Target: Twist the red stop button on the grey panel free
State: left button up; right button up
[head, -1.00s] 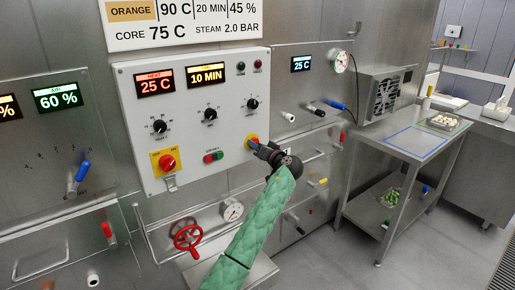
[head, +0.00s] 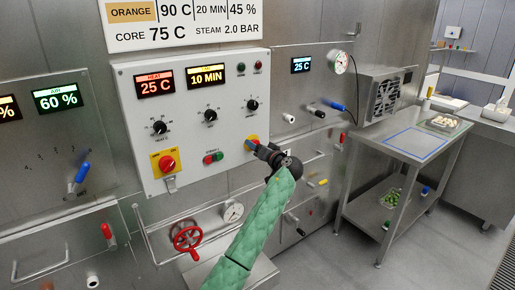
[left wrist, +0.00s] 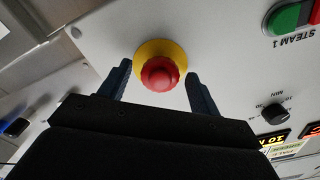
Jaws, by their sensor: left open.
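The red stop button (left wrist: 160,74) has a yellow ring behind it and sits on the light grey panel (head: 185,128). In the left wrist view the button is between my left gripper's two dark fingers, with a visible gap to each one. In the head view my left gripper (head: 257,147) is at the panel's lower right corner, and its fingers hide most of the button. My left gripper is open and holds nothing. My right gripper is not in view.
The same panel carries a red rotary switch (head: 167,163) on a yellow plate, black knobs, and green and red steam buttons (head: 213,157). A red handwheel (head: 187,239) and pipes are below. A steel table (head: 408,145) stands at the right.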

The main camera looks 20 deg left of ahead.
pick_arm(q)
jog(key=b+v, duration=0.2)
jog(key=v, duration=0.5)
jog(key=shift+s+d, duration=0.2)
jog(key=shift+d, duration=0.15)
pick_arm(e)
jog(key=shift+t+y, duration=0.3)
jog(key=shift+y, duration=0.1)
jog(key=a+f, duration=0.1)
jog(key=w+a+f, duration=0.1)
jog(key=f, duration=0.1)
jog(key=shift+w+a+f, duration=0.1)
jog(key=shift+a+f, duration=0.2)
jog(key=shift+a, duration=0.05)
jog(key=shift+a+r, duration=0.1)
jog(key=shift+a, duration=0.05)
